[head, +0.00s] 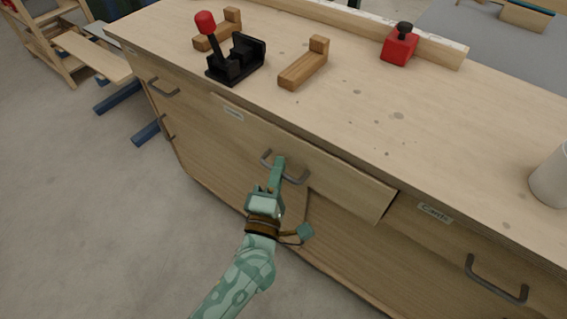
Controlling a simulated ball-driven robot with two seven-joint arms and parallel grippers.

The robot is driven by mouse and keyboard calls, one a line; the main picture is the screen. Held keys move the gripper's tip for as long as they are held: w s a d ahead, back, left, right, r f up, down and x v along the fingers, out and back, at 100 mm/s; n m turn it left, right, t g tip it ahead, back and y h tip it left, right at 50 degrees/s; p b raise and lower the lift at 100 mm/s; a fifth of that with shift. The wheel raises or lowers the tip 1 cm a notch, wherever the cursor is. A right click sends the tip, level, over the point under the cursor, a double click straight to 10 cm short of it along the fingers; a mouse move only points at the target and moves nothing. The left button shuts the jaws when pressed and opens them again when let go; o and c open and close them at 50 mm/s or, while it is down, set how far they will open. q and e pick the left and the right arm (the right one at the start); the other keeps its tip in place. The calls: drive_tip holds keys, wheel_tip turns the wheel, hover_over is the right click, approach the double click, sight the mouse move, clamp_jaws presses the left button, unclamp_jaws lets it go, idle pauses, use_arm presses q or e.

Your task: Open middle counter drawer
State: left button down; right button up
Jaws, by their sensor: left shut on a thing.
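The middle counter drawer (345,184) is in the front of the wooden counter. Its front stands out a little from the counter face, most clearly at its right end. Its dark metal handle (297,178) is near the middle of the front. My left gripper (279,168) is at this handle, with its fingers shut on it and covering part of the bar. The inside of the drawer is hidden. My right gripper is not in view.
A black toggle clamp with a red knob (235,59), wooden blocks (304,66) and a red block (399,46) stand on the counter top (360,110). Another handle (497,281) sticks out at right.

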use_arm(q)
drive_tip(key=s+a+p, duration=0.3)
drive_tip(key=s+a, duration=0.5)
drive_tip(key=s, duration=0.3)
drive_tip(key=s+a+p, duration=0.4)
drive_tip(key=s+a, duration=0.3)
drive_tip(key=s, duration=0.3)
drive_tip(key=shift+s+a, duration=0.35)
drive_tip(key=shift+s, duration=0.05)
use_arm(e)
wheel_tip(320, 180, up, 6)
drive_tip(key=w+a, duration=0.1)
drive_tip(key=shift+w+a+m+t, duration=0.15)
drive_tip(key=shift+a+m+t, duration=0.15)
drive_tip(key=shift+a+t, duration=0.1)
use_arm(q)
drive_tip(key=shift+f, duration=0.1)
drive_tip(key=c, duration=1.8)
unclamp_jaws()
drive_tip(key=p+v, duration=0.1)
drive_tip(key=v, duration=1.5)
drive_tip(key=shift+s+f, duration=0.1)
drive_tip(key=shift+f, duration=0.05)
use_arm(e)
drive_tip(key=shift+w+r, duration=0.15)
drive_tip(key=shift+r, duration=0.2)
